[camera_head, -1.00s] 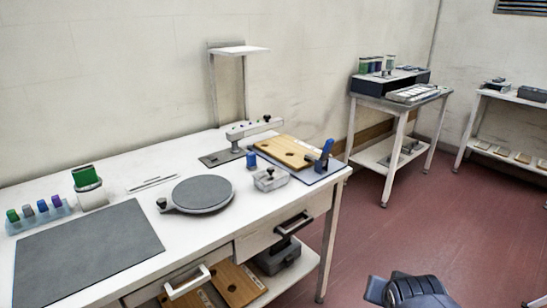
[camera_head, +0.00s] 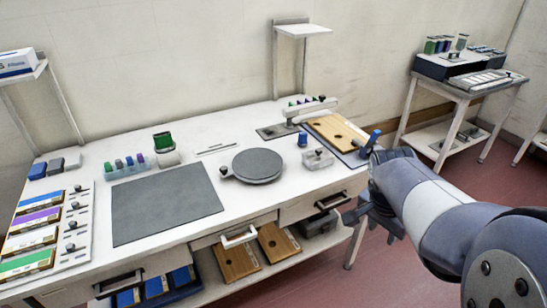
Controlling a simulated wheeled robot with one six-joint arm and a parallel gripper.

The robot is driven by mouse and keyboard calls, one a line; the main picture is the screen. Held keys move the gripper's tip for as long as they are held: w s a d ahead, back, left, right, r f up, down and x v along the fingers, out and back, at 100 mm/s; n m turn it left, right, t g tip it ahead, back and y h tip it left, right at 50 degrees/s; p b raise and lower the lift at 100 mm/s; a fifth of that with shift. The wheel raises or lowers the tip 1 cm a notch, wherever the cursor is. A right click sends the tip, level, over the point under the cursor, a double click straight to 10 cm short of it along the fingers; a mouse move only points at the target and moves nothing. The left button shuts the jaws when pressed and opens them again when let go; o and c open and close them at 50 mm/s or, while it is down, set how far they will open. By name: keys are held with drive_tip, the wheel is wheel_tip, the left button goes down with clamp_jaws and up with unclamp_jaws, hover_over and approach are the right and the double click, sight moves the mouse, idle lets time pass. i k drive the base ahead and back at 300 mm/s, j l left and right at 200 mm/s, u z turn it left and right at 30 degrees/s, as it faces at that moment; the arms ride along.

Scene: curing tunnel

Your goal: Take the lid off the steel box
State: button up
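A small pale grey metal box (camera_head: 318,160) stands on the white worktable, right of the round grey plate. A lid with a dark knob (camera_head: 318,151) sits on top of it. My arm reaches in from the right. My gripper (camera_head: 374,214) is dark and hangs by the table's right front corner, to the right of the box and apart from it. Its fingers are small and partly hidden by my arm, so I cannot tell whether they are open.
A blue cylinder (camera_head: 302,139) and a wooden board (camera_head: 334,130) with a blue-handled tool (camera_head: 371,141) stand close behind the box. The round plate (camera_head: 257,166) and dark mat (camera_head: 167,203) lie to the left. A drawer handle (camera_head: 331,200) projects in front.

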sight(320, 155)
drive_tip(key=i+l+u, duration=0.75)
drive_tip(key=i, duration=0.25)
drive_tip(key=i+l, duration=0.35)
